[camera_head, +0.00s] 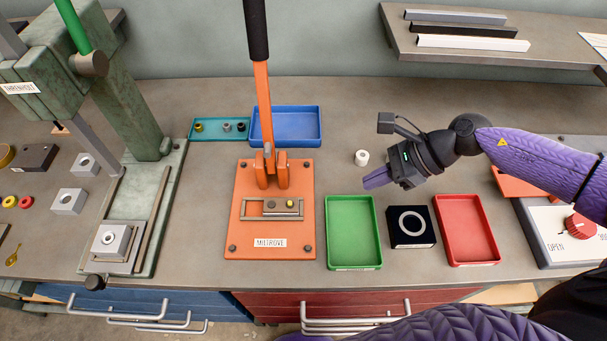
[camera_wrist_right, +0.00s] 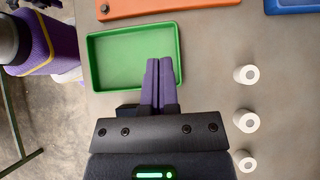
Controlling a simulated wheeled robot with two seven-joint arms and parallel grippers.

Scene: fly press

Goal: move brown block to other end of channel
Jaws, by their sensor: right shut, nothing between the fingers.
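On the orange press base (camera_head: 235,190) lies a narrow channel (camera_head: 246,209) with a light brownish frame. A small brown-grey block (camera_head: 285,212) sits toward the channel's right end, with a yellow piece (camera_head: 290,203) and a darker piece on or at it; the left part of the channel looks empty. My right gripper (camera_head: 366,183) is shut and empty, above the bench near the green tray's back edge, right of the press. In the right wrist view its closed purple fingers (camera_wrist_right: 158,68) reach over the green tray. My left gripper is not in view.
The press's orange lever (camera_head: 264,100) rises behind the channel. A green tray (camera_head: 353,266), black box (camera_head: 411,240) and red tray (camera_head: 470,263) stand to its right. A blue tray (camera_head: 286,109) is behind. White cylinders show in the wrist view, one here (camera_wrist_right: 246,74).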

